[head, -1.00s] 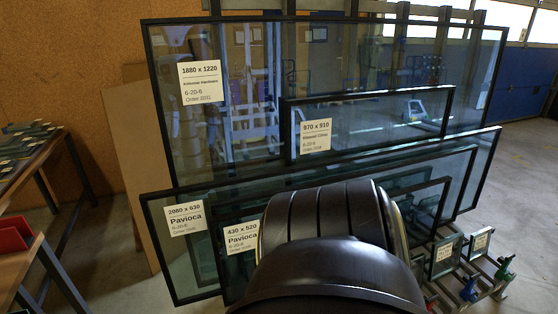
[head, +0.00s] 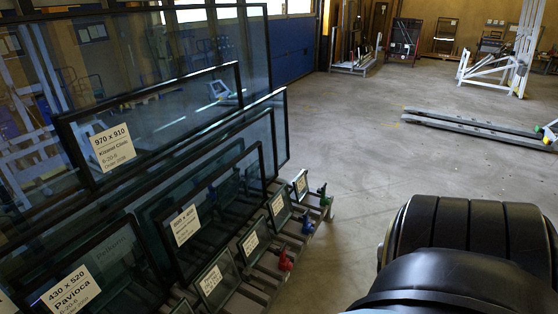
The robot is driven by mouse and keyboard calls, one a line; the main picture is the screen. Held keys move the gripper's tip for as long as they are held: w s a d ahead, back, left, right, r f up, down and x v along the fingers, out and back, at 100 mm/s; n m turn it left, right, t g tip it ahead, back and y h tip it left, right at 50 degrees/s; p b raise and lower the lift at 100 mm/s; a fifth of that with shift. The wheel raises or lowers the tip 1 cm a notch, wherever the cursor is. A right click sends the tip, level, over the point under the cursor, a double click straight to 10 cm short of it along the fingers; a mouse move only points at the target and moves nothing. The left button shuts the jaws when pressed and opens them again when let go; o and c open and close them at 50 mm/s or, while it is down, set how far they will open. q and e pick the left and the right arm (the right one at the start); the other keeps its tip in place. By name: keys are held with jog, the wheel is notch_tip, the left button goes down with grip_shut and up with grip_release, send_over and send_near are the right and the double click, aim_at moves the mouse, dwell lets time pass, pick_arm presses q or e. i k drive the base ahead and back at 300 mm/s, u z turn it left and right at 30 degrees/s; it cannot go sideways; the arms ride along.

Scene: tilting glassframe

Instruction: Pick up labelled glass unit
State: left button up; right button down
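Several labelled glass units with dark edges lean on a rack at the left of the head view. One marked 970 x 910 (head: 150,118) stands in the middle of the stack. One marked 430 x 520 Pavioca (head: 85,275) is at the lower left, partly cut off by the frame. Another labelled unit (head: 215,205) stands near the front. Smaller labelled units (head: 216,279) stand in a row along the rack's right end. A large black rounded part of my own body fills the lower right. Neither gripper shows.
Red (head: 285,261), blue (head: 307,224) and green (head: 322,189) clamp-like pieces stick out from the rack's end (head: 262,285). The grey floor (head: 350,150) right of the rack is clear. Long forks (head: 475,124) lie further back. A white frame (head: 512,60) stands behind them.

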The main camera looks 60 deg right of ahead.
aim_at(216, 284)
jog(key=z, duration=1.25)
jog(key=i, duration=0.5)
jog(key=z, duration=1.6)
jog(key=i, duration=1.6)
jog(key=u, duration=4.05)
